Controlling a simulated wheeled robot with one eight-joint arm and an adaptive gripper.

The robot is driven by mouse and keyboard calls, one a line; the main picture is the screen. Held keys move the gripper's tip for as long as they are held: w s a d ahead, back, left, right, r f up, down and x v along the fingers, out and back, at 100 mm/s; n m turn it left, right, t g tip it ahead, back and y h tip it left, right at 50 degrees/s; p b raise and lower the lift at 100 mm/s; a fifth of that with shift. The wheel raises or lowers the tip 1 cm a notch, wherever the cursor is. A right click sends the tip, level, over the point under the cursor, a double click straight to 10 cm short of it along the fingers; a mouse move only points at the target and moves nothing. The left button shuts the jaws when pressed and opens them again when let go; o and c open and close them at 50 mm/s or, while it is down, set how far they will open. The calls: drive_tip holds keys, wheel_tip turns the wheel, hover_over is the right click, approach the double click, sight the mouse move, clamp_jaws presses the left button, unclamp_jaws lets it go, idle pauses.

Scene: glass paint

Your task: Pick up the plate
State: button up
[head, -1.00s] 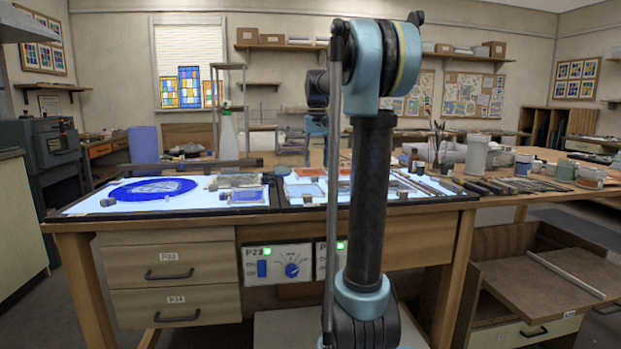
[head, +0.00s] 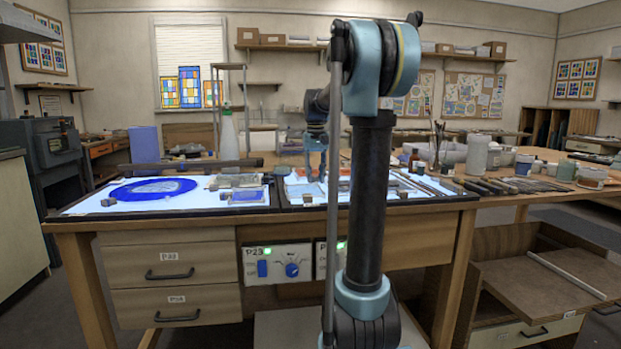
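A flat blue oval piece (head: 125,192) with a pale middle lies on the left lit panel of the work table; I cannot tell whether it is the plate. Small framed glass pieces (head: 247,195) lie to its right. Reddish-edged flat pieces (head: 300,190) lie on the right lit panel. My gripper (head: 316,176) points down over this right panel, behind my arm's upright link. It is small and partly hidden, so its opening and any contact do not show clearly.
Bottles and jars (head: 478,153) and a row of tools (head: 515,186) stand or lie at the table's right. A spray bottle (head: 228,135) and a blue box (head: 144,144) stand at the back left.

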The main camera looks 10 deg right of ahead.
clamp_jaws()
drive_tip(key=shift+r, duration=0.1)
wheel_tip(320, 180, up, 10)
idle(0.4)
drive_tip(key=shift+s, duration=0.1)
